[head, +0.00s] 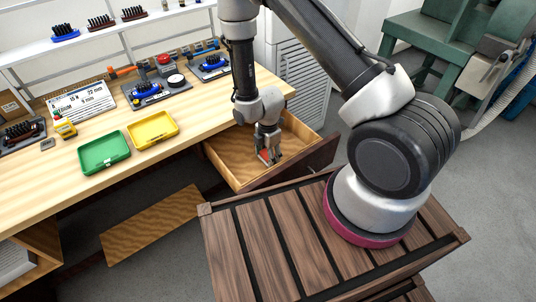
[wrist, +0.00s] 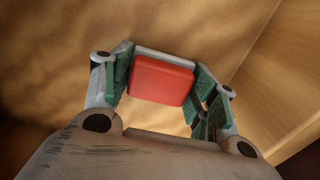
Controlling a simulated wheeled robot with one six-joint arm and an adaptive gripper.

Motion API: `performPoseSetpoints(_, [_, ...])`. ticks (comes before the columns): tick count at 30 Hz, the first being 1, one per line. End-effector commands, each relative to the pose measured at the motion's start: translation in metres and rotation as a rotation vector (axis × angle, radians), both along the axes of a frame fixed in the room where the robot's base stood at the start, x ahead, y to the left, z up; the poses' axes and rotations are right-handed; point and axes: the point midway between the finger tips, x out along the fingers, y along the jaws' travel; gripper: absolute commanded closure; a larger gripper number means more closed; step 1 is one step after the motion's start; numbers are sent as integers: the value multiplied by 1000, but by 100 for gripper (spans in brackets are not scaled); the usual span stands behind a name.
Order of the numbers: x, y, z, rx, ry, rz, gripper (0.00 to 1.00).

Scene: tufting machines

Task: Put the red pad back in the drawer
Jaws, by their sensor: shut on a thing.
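The red pad (wrist: 161,80) is a small red block with rounded edges. It sits between the two fingers of my gripper (wrist: 160,88), which is shut on it. In the head view my gripper (head: 268,157) points down inside the open wooden drawer (head: 236,182) under the bench's right end, with a bit of the red pad (head: 264,156) showing at the fingertips. The wrist view shows the drawer's wooden floor (wrist: 60,50) and a side wall (wrist: 285,75). I cannot tell whether the pad touches the floor. No other thing shows in the drawer.
The wooden bench (head: 205,110) holds a green tray (head: 104,152), a yellow tray (head: 153,130), a label card (head: 81,103) and blue brushes on dark plates. The drawer's dark front (head: 310,165) is close to the slatted wooden top (head: 250,240) beneath my arm. A green machine (head: 420,35) stands at the back right.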

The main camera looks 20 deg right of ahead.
Motion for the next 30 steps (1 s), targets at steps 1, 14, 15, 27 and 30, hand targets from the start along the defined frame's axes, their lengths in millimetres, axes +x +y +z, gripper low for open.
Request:
performPoseSetpoints(1, [0, 0, -1, 0, 1, 0, 72])
performPoseSetpoints(14, [0, 0, -2, 0, 0, 0, 20])
performPoseSetpoints(15, [0, 0, -2, 0, 0, 0, 20])
performPoseSetpoints(27, [1, 1, 60, 2, -4, -1, 20])
performPoseSetpoints(30, [1, 1, 82, 2, -5, -1, 20])
